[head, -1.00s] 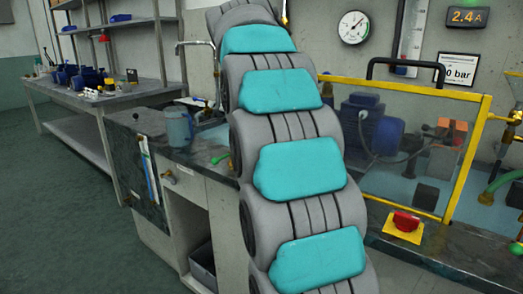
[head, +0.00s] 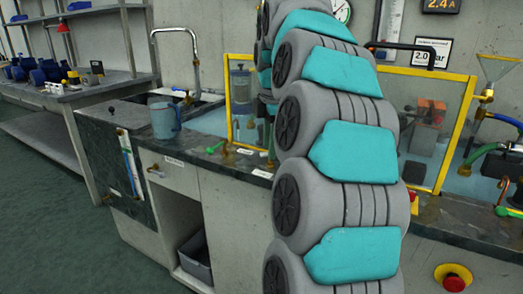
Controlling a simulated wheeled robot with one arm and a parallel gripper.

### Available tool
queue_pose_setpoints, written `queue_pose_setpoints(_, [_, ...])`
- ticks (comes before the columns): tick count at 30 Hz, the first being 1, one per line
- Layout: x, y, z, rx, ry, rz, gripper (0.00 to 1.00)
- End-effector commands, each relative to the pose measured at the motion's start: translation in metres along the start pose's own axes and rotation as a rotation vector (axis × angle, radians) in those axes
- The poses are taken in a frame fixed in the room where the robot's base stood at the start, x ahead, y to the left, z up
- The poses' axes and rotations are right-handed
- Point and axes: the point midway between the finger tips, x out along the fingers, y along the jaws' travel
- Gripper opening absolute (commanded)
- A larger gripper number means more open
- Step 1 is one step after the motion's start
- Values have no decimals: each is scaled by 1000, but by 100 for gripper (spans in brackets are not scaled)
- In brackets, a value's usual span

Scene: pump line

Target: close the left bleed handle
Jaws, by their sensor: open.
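A small green lever handle (head: 215,147) on a brass fitting sits at the front of the dark counter, left of my arm. It looks like the left bleed handle, though its label is too small to read. Another green handle (head: 508,211) shows at the far right edge, by the hoses. My arm rises through the middle and bends over at the top. My gripper is not visible; the end of the arm is hidden behind its own links. Nothing is seen touching the left green handle.
A blue-grey jug (head: 165,119) stands on the counter near the sink tap (head: 176,42). A yellow-framed clear guard (head: 430,120) stands behind and right of my arm. A red stop button (head: 453,282) is at lower right. The floor at left is clear.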

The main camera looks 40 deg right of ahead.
Motion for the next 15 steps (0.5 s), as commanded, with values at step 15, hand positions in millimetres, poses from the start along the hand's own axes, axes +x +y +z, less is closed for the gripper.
queue_pose_setpoints(15, [8, 4, 5, -1, -1, 1, 31])
